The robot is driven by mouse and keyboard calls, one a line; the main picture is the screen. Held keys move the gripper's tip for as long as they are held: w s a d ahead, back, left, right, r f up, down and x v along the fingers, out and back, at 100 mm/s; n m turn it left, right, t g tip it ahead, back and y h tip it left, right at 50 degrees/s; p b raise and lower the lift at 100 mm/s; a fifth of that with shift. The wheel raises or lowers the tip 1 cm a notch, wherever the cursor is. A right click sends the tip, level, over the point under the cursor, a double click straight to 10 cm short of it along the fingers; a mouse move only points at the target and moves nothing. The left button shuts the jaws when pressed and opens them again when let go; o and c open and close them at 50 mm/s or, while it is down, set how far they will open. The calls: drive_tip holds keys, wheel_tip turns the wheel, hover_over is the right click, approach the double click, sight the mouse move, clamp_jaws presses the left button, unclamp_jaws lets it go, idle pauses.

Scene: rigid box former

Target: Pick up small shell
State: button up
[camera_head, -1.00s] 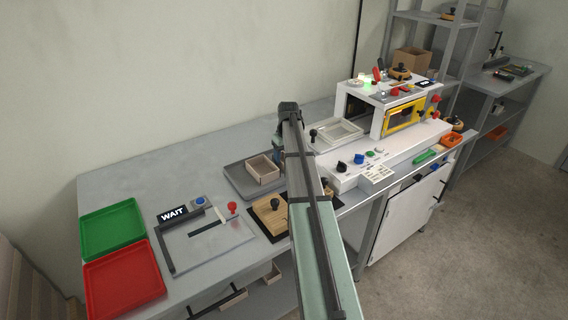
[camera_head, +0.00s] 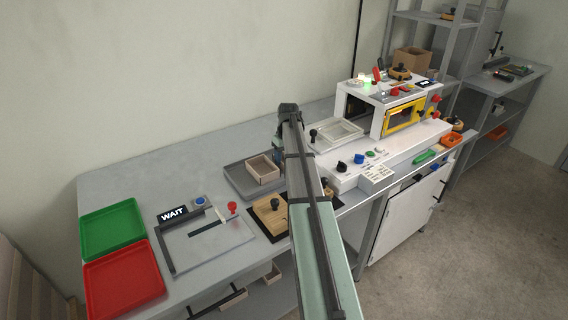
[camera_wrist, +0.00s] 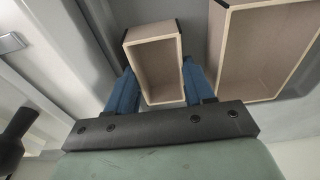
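The small shell, a light open-topped box with thin pale walls, shows in the wrist view (camera_wrist: 152,58). My gripper (camera_wrist: 159,70) has one blue finger along each side of it, and both fingers appear to touch its outer walls. In the head view my arm hides the small shell, and my fingers are mostly hidden behind the wrist. A larger box of the same kind (camera_wrist: 270,48) is just right of the small shell in the wrist view. That larger box shows in the head view (camera_head: 263,168) on a grey tray (camera_head: 237,181).
A white machine (camera_head: 395,152) with knobs stands right of my arm, with a pale tray (camera_head: 340,133) in front of its opening. A wooden block with a black knob (camera_head: 268,217) lies near the bench's front edge. Green (camera_head: 112,230) and red (camera_head: 125,280) trays are at left.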

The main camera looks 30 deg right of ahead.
drive_tip(key=shift+c, duration=1.3)
drive_tip(key=shift+r, duration=0.1)
wheel_tip(320, 180, up, 10)
drive_tip(key=s+a+m, duration=0.4)
drive_tip(key=s+a, duration=0.4)
drive_tip(key=s, duration=0.3)
drive_tip(key=s+a+n, duration=0.3)
drive_tip(key=a+n, duration=0.1)
drive_tip(key=a, duration=1.8)
drive_tip(key=shift+a+r, duration=0.15)
drive_tip(key=shift+a, duration=0.1)
